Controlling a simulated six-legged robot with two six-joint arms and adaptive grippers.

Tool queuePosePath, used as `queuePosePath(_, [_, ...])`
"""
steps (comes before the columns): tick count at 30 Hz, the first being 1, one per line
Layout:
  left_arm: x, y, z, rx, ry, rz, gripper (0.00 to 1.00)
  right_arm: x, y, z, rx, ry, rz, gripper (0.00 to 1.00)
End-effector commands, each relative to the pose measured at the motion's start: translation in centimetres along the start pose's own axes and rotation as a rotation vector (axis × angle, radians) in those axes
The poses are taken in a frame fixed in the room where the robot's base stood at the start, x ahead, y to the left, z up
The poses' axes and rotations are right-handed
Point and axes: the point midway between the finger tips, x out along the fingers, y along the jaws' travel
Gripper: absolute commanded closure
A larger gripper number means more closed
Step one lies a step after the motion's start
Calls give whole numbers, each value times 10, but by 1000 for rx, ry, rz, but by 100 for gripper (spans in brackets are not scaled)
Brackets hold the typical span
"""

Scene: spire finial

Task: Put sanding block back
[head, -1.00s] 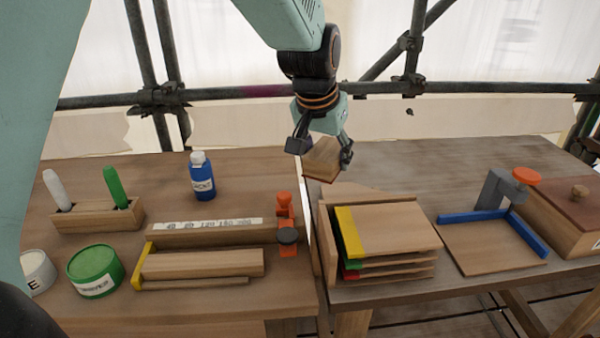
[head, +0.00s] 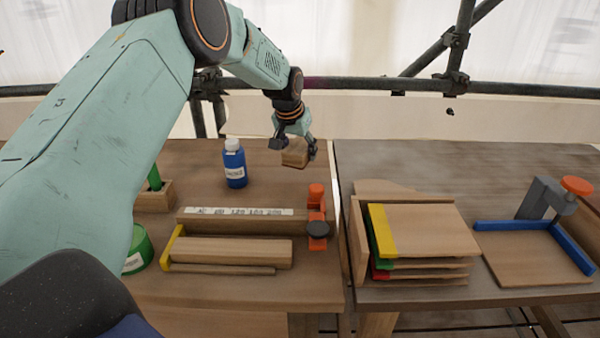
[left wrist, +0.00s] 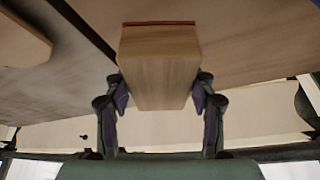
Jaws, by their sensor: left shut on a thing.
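The sanding block (head: 295,154) is a small wooden block, held in my left gripper (head: 293,147) above the back of the left bench. In the left wrist view the block (left wrist: 158,68) sits between the two fingers of my left gripper (left wrist: 160,95), with a thin reddish layer along its far edge. A blue bottle (head: 235,165) stands to the left of the held block. My right gripper does not show.
A wooden rack with a numbered strip (head: 239,211) and an orange clamp (head: 317,196) lie in front. Stacked boards with coloured ends (head: 425,230) and a blue-edged board (head: 530,255) are on the right bench. A green tin (head: 138,250) is partly hidden by my arm. A narrow gap separates the benches.

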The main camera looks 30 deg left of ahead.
Motion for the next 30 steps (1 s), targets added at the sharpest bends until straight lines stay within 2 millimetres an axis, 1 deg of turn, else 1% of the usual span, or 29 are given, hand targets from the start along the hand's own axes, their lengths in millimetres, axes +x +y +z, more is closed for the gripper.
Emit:
queuePosePath(1, [11,0,5,1,-2,0,74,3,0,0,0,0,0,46])
queuePosePath(3, [20,1,8,3,-1,0,74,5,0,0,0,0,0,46])
queuePosePath(8, [32,1,13,3,-1,1,74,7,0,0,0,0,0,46])
queuePosePath(13, [54,1,22,3,-1,0,74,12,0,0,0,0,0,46])
queuePosePath(15, [57,1,23,2,1,0,74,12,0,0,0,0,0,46])
queuePosePath(22, [56,1,23,2,2,1,74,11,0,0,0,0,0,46])
queuePosePath(27, [61,1,24,2,2,1,74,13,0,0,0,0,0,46])
queuePosePath(28, [61,1,25,2,1,1,42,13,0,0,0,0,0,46])
queuePosePath(30, [61,1,25,2,1,1,36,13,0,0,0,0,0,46])
